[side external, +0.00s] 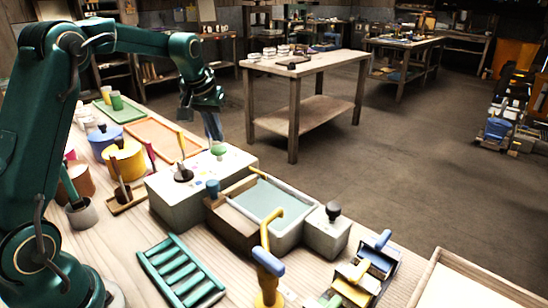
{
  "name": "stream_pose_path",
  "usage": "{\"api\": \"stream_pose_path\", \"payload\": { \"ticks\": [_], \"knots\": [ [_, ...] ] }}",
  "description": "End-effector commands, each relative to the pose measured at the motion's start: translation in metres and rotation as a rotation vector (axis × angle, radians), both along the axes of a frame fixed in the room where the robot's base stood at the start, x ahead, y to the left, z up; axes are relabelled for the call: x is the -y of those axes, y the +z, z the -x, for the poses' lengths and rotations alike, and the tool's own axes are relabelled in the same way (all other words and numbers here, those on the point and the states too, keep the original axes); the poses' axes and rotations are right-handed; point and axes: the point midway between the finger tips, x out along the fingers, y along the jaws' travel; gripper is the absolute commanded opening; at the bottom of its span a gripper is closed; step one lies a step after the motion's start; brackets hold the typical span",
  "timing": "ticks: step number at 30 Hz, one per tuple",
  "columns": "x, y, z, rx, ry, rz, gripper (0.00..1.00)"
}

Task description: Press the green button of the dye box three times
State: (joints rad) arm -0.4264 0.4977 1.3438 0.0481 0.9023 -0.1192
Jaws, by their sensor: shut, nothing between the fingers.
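The dye box (185,207) is a pale, speckled box on the wooden bench, left of centre in the side external view. On its top are a green button (218,150) near the back edge and a dark knob (183,174) towards the front left. My gripper (214,138) points down from the green arm, its fingers shut and empty. In the picture the fingertips lie just above the green button with a small gap. This one view does not show whether they are directly over it or behind it.
A basin (265,198) with pale green liquid stands right of the dye box, with a yellow tap (268,225) in front. Coloured pots (125,158) and an orange tray (163,138) lie to the left. A green rack (180,272) lies in front.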

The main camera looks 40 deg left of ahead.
Motion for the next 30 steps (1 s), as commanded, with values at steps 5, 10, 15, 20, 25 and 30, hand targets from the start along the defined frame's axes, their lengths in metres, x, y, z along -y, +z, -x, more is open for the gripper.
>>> {"api": "stream_pose_path", "payload": {
  "ticks": [5,10,15,20,25,30],
  "knots": [
    [0.0,0.0,0.0,0.0,0.0,0.0,0.0],
    [0.0,-0.006,0.0,-0.002,0.0,0.001,0.0],
    [0.0,-0.012,0.0,-0.002,0.0,0.001,0.0],
    [0.0,-0.018,0.0,-0.002,0.0,0.001,0.0],
    [0.0,-0.025,0.0,-0.003,0.0,0.001,0.0],
    [0.0,-0.027,0.0,-0.002,0.0,0.001,0.0]
  ]
}}
